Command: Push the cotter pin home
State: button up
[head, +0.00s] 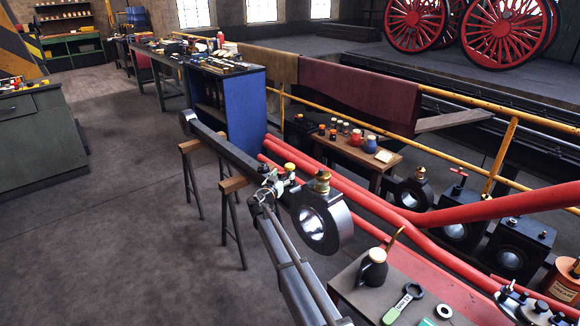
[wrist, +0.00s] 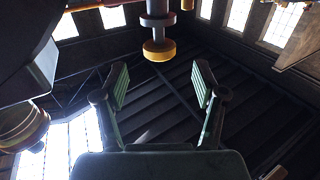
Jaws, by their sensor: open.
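A long dark steel rod (head: 235,152) lies across wooden trestles, with a round bored end (head: 318,222) near me that carries a brass cup (head: 322,182). Small fittings with a yellow top (head: 290,167) stand on the rod just left of the cup. My gripper (head: 270,184) is beside these fittings, overlapping the rod in the head view. In the wrist view my gripper (wrist: 161,82) is open with nothing between its green-padded fingers. A stepped dark piece with a yellow disc (wrist: 158,50) shows beyond the fingertips. I cannot tell which piece is the cotter pin.
Thick red rods (head: 400,212) run just right of the steel rod. A small table (head: 345,282) at front right holds a dark jug (head: 373,268) and a green-handled tool (head: 403,303). A wooden stand (head: 375,178) with jars is behind. The floor on the left is clear.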

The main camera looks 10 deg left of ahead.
aim_at(290, 167)
jog(key=p+x, duration=0.1)
jog(key=x, duration=0.6)
jog(key=shift+w+d, duration=0.1)
jog(key=shift+w, duration=0.1)
jog(key=shift+f, duration=0.1)
grip_shut()
